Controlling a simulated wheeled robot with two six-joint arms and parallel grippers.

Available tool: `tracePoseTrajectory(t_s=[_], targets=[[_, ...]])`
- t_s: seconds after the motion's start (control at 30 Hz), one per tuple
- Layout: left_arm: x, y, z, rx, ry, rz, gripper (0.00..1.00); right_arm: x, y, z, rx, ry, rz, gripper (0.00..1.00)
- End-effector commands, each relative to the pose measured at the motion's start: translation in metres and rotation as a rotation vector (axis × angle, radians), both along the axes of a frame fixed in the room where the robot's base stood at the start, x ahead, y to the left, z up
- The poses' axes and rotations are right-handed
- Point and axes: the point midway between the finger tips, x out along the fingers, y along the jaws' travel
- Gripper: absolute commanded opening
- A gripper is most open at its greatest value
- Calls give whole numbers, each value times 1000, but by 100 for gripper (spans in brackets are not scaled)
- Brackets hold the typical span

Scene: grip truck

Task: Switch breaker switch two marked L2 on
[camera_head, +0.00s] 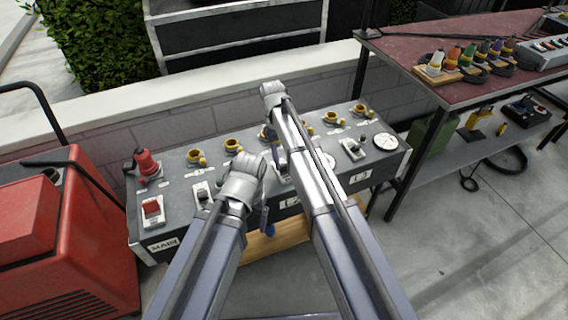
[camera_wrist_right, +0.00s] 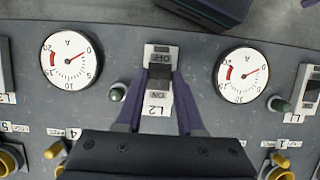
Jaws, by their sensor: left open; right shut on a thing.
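The breaker switch L2 (camera_wrist_right: 158,106) is in the middle of the right wrist view, which shows the panel upside down. Its dark lever (camera_wrist_right: 159,76) lies between the OFF and ON marks; I cannot tell its exact position. My right gripper (camera_wrist_right: 157,88) is shut on the switch, one purple finger on each side. In the head view my right arm mostly hides L2 and the right gripper (camera_head: 281,164). My left gripper (camera_head: 266,210) is open and empty at the panel's front edge; part of it shows in the right wrist view (camera_wrist_right: 212,10).
The grey panel (camera_head: 178,225) also carries a red MAIN switch (camera_head: 152,208), the L1 switch (camera_head: 203,193), the L3 switch (camera_head: 353,149), gauges and yellow-capped sockets. A red machine (camera_head: 75,235) stands at left. A table (camera_head: 400,62) with plugs stands at right.

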Motion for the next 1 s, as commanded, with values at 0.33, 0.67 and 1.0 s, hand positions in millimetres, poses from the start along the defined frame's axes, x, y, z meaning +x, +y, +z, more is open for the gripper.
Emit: tracePoseTrajectory(t_s=[0.33,0.67,1.0], targets=[[0,0,0,0,0,0,88,-1,0,0,0,0,-1,46],[0,0,0,0,0,0,88,0,0,0,0,-1,-1,68],[0,0,10,0,0,0,88,3,1,10,0,-1,0,68]])
